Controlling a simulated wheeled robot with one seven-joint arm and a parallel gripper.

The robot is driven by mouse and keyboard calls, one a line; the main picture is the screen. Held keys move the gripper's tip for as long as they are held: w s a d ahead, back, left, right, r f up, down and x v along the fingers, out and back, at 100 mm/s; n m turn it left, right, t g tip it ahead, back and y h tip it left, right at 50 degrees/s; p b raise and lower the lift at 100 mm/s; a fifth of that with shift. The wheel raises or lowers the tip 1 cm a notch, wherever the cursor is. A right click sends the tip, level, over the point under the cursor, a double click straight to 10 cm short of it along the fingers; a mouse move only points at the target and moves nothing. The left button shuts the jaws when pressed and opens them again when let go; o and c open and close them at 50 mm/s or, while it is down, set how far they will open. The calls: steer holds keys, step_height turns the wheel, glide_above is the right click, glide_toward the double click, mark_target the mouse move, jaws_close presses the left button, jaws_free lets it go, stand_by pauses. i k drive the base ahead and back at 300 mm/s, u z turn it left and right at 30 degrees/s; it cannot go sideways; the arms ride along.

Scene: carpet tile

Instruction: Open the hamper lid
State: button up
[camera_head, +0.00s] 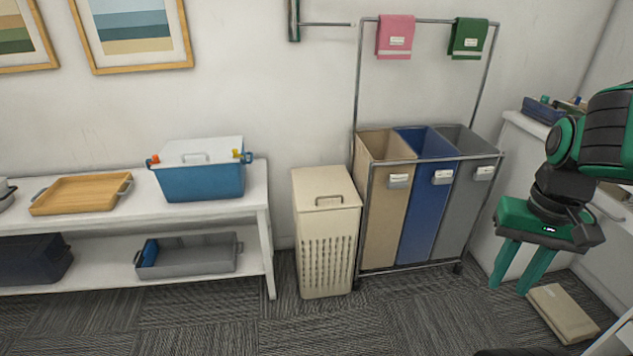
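The hamper (327,250) is a cream, slatted bin on the carpet between the white shelf bench and the laundry sorter. Its cream lid (318,181) is down, with a dark handle (329,200) near the front edge. My gripper (520,288) is at the right, pointing down, well apart from the hamper. Its two green fingers are spread with a gap between them, and I see nothing held.
A wheeled three-bag sorter (428,190) stands right beside the hamper, with a tall frame. A white bench (258,190) stands on its left, bearing a blue cooler (203,182). A beige flat box (564,312) lies below my gripper. Carpet (400,318) in front is clear.

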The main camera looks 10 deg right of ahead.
mark_target(315, 189)
steer(key=i, duration=1.6)
steer(key=z, duration=0.05)
